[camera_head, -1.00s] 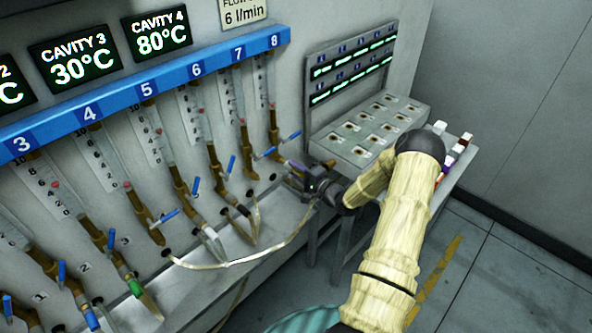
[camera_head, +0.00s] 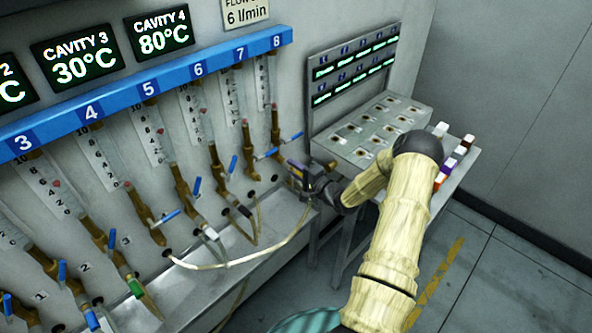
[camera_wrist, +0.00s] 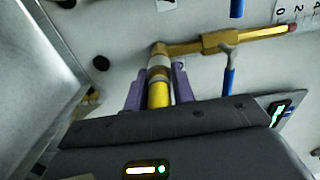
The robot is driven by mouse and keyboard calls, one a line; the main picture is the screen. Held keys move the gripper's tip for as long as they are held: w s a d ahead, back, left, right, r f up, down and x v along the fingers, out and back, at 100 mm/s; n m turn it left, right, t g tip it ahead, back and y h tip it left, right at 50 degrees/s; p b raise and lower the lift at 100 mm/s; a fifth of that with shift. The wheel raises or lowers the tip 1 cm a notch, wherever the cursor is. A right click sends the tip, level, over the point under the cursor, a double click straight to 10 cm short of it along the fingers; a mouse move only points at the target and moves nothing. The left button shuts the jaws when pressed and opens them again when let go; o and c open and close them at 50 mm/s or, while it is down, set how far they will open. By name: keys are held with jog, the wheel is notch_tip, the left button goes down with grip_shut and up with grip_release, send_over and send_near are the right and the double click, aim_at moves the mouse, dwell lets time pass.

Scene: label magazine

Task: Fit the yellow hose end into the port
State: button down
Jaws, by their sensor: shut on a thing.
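My gripper (camera_wrist: 157,88) is shut on the yellow hose end (camera_wrist: 159,94), which lies between its two purple fingers in the wrist view. The hose end points at the brass elbow (camera_wrist: 159,50) at the bottom of a flow-tube assembly. A pale and brownish collar lies between the yellow part and the elbow. They look in line and touching or nearly so; I cannot tell if the hose end is inside. In the head view my gripper (camera_head: 300,172) is at the lower right end of the tube row. A pale hose (camera_head: 240,262) runs from the wall up to it.
Tubes with blue valve handles (camera_head: 166,218) line the panel under a blue numbered rail (camera_head: 150,88). A grey ledge (camera_head: 215,285) runs below. A grey bench with sockets (camera_head: 345,152) stands right of my gripper. Dark wall holes (camera_wrist: 101,63) are near the elbow.

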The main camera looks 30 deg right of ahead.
jog(key=shift+w+a, duration=0.2)
jog(key=shift+w, duration=0.25)
jog(key=c, duration=1.1)
grip_release()
jog(key=shift+s+d+b, duration=0.25)
jog(key=shift+s+b, duration=0.05)
jog(key=shift+s, duration=0.15)
jog(key=b+v, duration=0.3)
jog(key=v, duration=1.3)
jog(key=shift+s, duration=0.15)
